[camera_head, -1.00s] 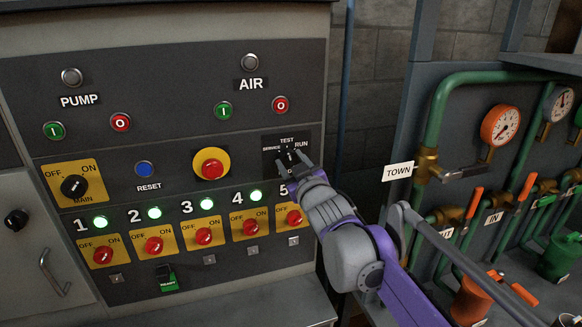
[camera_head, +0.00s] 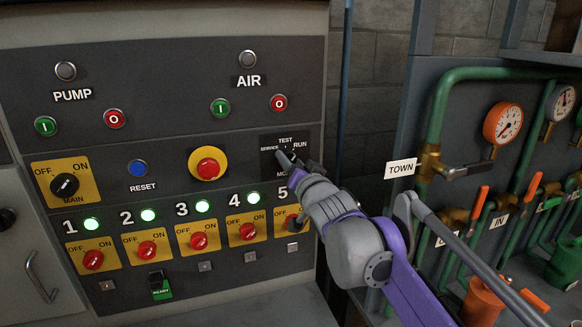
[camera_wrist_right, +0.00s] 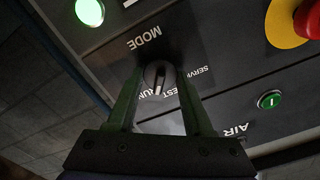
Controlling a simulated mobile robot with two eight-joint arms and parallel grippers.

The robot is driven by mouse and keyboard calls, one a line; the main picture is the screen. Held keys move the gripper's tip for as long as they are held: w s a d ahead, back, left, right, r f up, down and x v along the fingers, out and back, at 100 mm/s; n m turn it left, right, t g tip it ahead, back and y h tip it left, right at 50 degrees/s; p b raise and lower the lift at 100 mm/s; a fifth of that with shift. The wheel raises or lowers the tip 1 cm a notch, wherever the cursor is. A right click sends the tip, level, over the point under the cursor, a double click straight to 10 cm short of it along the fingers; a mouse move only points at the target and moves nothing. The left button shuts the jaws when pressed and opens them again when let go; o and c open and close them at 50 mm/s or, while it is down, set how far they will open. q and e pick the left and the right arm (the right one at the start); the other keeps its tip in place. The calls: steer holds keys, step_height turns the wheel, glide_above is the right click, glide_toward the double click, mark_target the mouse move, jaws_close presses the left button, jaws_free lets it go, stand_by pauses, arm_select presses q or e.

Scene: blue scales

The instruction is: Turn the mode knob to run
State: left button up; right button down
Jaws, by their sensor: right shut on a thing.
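The mode knob (camera_wrist_right: 157,72) is a small round dark knob with a pale line. It sits on a black plate (camera_head: 273,162) at the right end of the panel's middle row, with SERVICE, TEST and RUN labels. My right gripper (camera_head: 287,160) is at this knob. In the right wrist view its two fingers (camera_wrist_right: 158,95) lie on either side of the knob, shut on it. The pale line points towards the bottom of that view, on the side of the TEST and RUN lettering; which label it meets I cannot tell. In the head view the gripper mostly hides the knob.
A yellow-ringed red button (camera_head: 208,168) is left of the mode plate. Below are several red switches, such as one (camera_head: 247,232), and lit green lamps, such as one (camera_head: 254,198). Green pipes (camera_head: 440,110) with orange-handled valves (camera_head: 480,200) stand to the right.

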steer(key=shift+f+m+b, duration=0.1)
steer(key=shift+m+b, duration=0.3)
steer(key=shift+m, duration=0.7)
steer(key=shift+c, duration=1.4)
jaws_free()
steer(key=b+v, duration=0.1)
steer(key=v, duration=0.9)
steer(key=shift+s+d, duration=0.15)
steer(key=shift+s, duration=0.25)
